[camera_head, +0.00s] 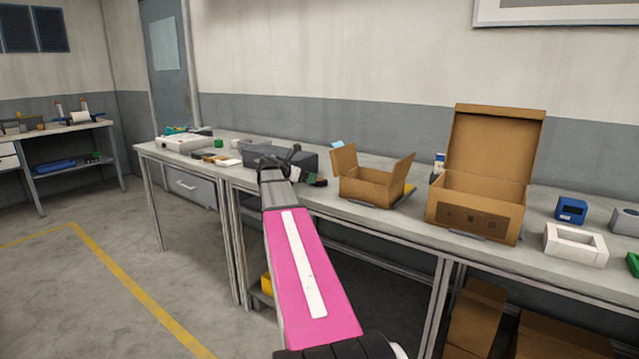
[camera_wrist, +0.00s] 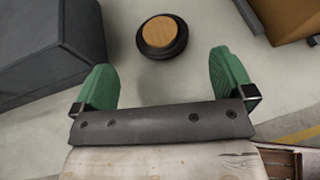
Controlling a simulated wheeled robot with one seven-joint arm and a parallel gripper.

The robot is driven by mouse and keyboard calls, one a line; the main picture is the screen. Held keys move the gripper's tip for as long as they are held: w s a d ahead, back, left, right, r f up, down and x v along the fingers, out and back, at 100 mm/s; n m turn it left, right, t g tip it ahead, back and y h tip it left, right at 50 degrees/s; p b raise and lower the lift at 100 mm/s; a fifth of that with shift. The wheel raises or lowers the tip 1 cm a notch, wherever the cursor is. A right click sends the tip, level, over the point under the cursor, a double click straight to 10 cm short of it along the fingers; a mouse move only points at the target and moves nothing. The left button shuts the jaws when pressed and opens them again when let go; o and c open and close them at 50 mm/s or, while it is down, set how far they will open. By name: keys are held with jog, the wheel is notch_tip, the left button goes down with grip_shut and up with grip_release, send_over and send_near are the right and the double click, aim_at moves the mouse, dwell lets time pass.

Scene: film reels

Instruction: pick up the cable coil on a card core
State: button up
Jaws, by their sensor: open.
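The cable coil on a card core shows in the wrist view as a black round coil (camera_wrist: 150,52) with a tan disc-like core in its middle. It lies flat on the grey table, beyond and roughly centred between my fingertips. My gripper (camera_wrist: 162,64) has green fingers spread wide apart, with nothing between them. In the head view my gripper (camera_head: 294,168) is over the table by the dark grey bin, and a small dark item (camera_head: 318,181) just right of it looks like the coil.
A dark grey bin (camera_wrist: 40,50) stands close on the left in the wrist view. A small open cardboard box (camera_head: 370,188) is right of my gripper. A larger open carton (camera_head: 475,210) stands further right. A white tray (camera_head: 575,246) and a blue device (camera_head: 571,209) lie beyond.

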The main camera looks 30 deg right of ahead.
aim_at(319, 181)
jog(key=x, duration=0.7)
jog(key=shift+w+d+f, duration=0.15)
jog(key=shift+d+f, duration=0.1)
jog(key=shift+f, duration=0.1)
jog(key=c, duration=0.8)
